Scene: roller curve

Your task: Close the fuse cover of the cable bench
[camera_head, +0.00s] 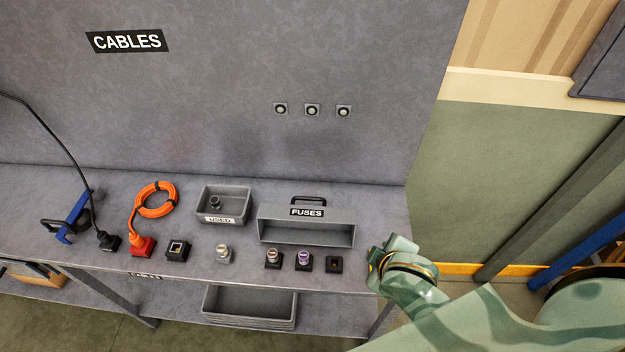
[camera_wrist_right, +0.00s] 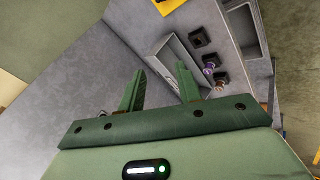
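The grey fuse cover (camera_head: 354,238), labelled FUSES and with a black handle, stands raised at the back of the bench, its hollow side facing front. In front of it are three black sockets: one with a silver-brown fuse (camera_head: 272,257), one with a purple fuse (camera_head: 304,258), and an empty socket (camera_head: 334,265) at the right. The cover also shows in the right wrist view (camera_wrist_right: 167,52). My right gripper (camera_head: 378,258) is right of the cover, apart from it. In the wrist view its fingers (camera_wrist_right: 160,90) are spread and empty. My left gripper is not in view.
A grey USED bin (camera_head: 245,208) holds a fuse left of the cover. A loose fuse (camera_head: 223,253), a black socket (camera_head: 177,251), an orange cable coil (camera_head: 154,199) and a blue clamp-like tool (camera_head: 73,219) are further left. The back panel (camera_head: 230,110) rises behind.

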